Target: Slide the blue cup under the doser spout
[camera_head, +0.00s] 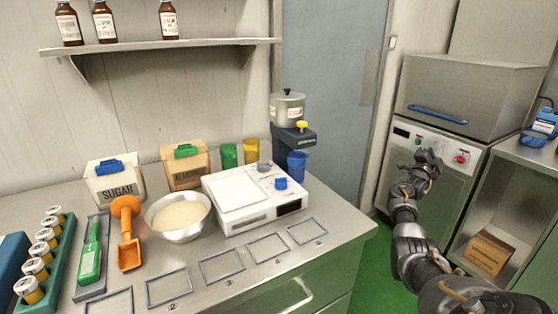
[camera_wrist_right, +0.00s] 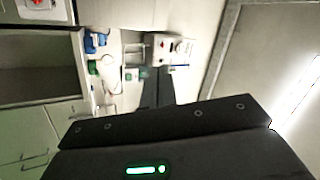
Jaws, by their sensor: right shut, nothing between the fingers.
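The blue cup (camera_head: 297,165) stands upright on the counter at its back right, in front of the dark doser (camera_head: 291,138). The doser has a steel pot (camera_head: 288,107) on top and a yellow knob (camera_head: 302,125). I cannot make out the spout clearly, or whether the cup is directly beneath it. My right gripper (camera_head: 428,157) is shut and empty, raised in front of the steel oven, well to the right of the cup. My left gripper is not in view.
A white scale (camera_head: 240,200) with a blue knob stands left of the cup. Green (camera_head: 229,155) and yellow (camera_head: 250,150) cups stand behind it. A bowl (camera_head: 178,233) and an orange scoop (camera_head: 128,252) are further left. Green floor separates the counter from the steel oven (camera_head: 425,165).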

